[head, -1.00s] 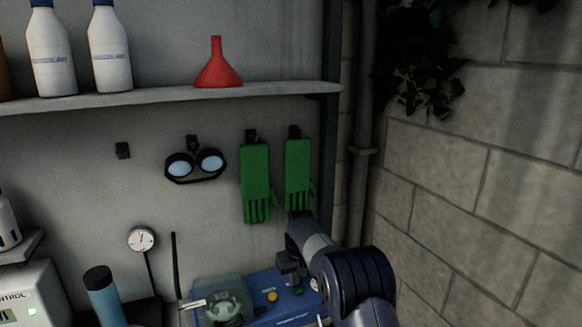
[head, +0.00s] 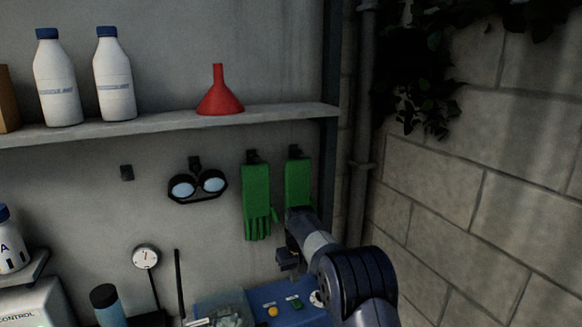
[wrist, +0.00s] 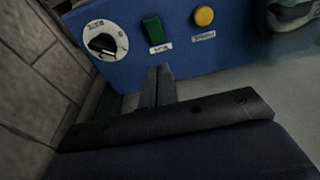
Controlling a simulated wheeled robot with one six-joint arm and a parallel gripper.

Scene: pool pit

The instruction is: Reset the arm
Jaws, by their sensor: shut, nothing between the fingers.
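My arm reaches in from the lower right in the head view. My gripper (head: 286,262) is in front of the wall, just below the green gloves and above the blue panel box (head: 262,300). In the wrist view my gripper (wrist: 157,75) is shut, with its fingers together and nothing between them. Beyond the fingertips the blue box shows a round dial (wrist: 105,42), a green switch (wrist: 152,29) and a yellow button (wrist: 204,16). A gap between the fingers and the box cannot be judged exactly.
Two green gloves (head: 257,200) and goggles (head: 197,186) hang on hooks. A shelf (head: 170,123) above holds white bottles (head: 115,75) and a red funnel (head: 220,95). A pipe (head: 360,200) and block wall (head: 480,200) stand at right. A gauge (head: 145,257) is at lower left.

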